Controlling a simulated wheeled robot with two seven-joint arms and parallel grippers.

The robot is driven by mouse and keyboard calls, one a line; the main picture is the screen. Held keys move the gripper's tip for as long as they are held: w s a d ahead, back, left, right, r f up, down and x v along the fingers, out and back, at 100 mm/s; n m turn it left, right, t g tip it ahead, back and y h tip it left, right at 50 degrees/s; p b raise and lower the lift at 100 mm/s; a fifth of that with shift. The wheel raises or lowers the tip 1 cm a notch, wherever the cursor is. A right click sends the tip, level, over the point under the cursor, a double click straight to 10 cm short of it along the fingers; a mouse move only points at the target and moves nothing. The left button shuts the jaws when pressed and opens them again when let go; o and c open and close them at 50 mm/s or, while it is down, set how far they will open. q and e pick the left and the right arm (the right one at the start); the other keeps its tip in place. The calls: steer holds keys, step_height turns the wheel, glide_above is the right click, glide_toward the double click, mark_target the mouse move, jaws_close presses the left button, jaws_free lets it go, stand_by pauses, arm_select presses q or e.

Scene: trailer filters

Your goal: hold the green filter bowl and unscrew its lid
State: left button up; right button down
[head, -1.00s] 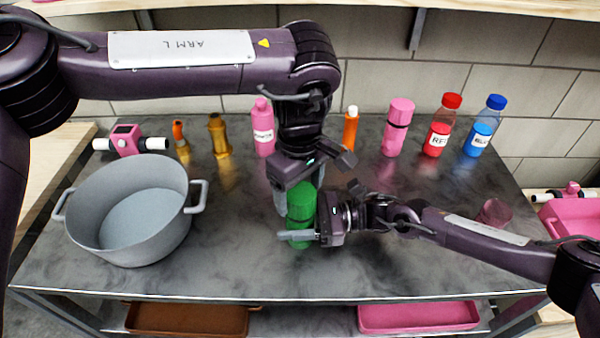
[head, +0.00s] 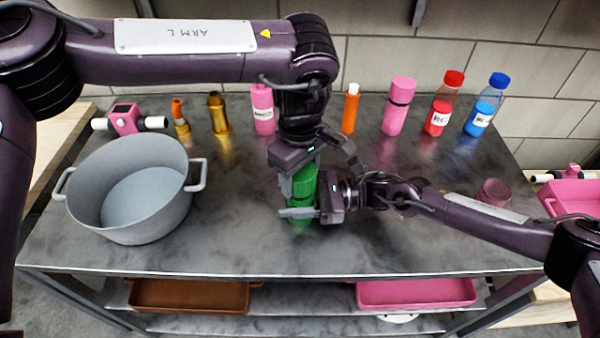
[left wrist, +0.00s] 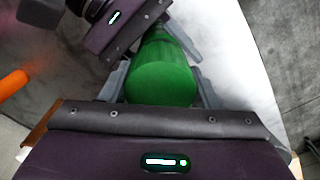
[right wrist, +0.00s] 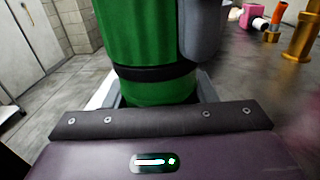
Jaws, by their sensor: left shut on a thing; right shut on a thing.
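The green filter stands upright at the middle of the bench, partly hidden by both hands. Its upper part, the lid (head: 306,182), is between the fingers of my left gripper (head: 300,178), which is shut on it from above. The lid's round top (left wrist: 160,75) fills the middle of the left wrist view. My right gripper (head: 300,212) comes in from the right and is shut on the lower part, the bowl (right wrist: 158,92). In the right wrist view a black ring (right wrist: 155,73) lies between the bowl and the ribbed lid (right wrist: 135,35).
A grey pot (head: 130,225) stands left of the filter. A small pink cup (head: 493,192) stands right.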

arm_select(q)
steer(key=n, duration=0.7)
steer(key=shift+n, duration=0.4)
steer(key=n, duration=0.6)
steer(key=shift+n, duration=0.4)
steer(key=n, duration=1.5)
steer(key=shift+r, duration=0.1)
steer(key=n, duration=0.6)
steer(key=shift+n, duration=0.3)
steer(key=n, duration=1.3)
steer(key=shift+w, duration=0.1)
steer(key=n, duration=0.4)
steer(key=shift+n, duration=0.3)
steer(key=shift+r, duration=0.25)
